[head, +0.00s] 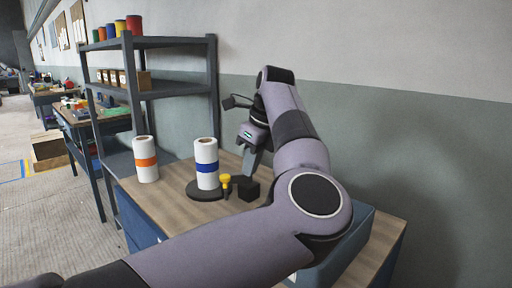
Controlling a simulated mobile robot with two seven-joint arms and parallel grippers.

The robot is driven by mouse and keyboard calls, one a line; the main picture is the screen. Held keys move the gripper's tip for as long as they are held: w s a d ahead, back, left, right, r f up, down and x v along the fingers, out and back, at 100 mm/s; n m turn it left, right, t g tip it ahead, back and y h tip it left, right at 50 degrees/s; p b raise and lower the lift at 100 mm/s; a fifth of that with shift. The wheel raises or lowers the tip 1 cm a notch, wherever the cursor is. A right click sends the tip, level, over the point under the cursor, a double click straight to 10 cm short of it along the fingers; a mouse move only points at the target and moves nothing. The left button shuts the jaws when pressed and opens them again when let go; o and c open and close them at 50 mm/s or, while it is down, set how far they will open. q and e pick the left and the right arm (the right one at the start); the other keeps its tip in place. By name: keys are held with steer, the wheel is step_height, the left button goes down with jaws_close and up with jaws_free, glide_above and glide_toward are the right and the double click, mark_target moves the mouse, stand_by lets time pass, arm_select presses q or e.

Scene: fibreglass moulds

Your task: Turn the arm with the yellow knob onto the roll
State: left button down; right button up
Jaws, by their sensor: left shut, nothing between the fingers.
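A white roll with a blue band (207,152) stands upright on a dark round base (194,192) on the wooden bench top. The yellow knob (225,179) is just right of this roll, on a short dark stem. A black block (249,190) sits right of the knob; how the swing arm joins it is too small to tell. My left gripper (248,174) points down behind the black block, right of and apart from the knob. It is shut and empty. My right gripper is not in view.
A second white roll with an orange band (146,171) stands at the bench's left. A grey shelf rack (165,91) with coloured cans and boxes stands behind. My left arm covers much of the bench's right, where a blue-grey box (352,245) shows. The front-left bench top is clear.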

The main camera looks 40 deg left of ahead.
arm_select(q)
steer(key=a+f, duration=0.2)
steer(key=a, duration=0.1)
steer(key=a+p, duration=0.1)
steer(key=shift+s+a+f, duration=0.2)
steer(key=shift+a+f, duration=0.15)
steer(key=shift+f, duration=0.05)
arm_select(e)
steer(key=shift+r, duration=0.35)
arm_select(q)
steer(key=shift+s+a, duration=0.1)
steer(key=shift+a, duration=0.05)
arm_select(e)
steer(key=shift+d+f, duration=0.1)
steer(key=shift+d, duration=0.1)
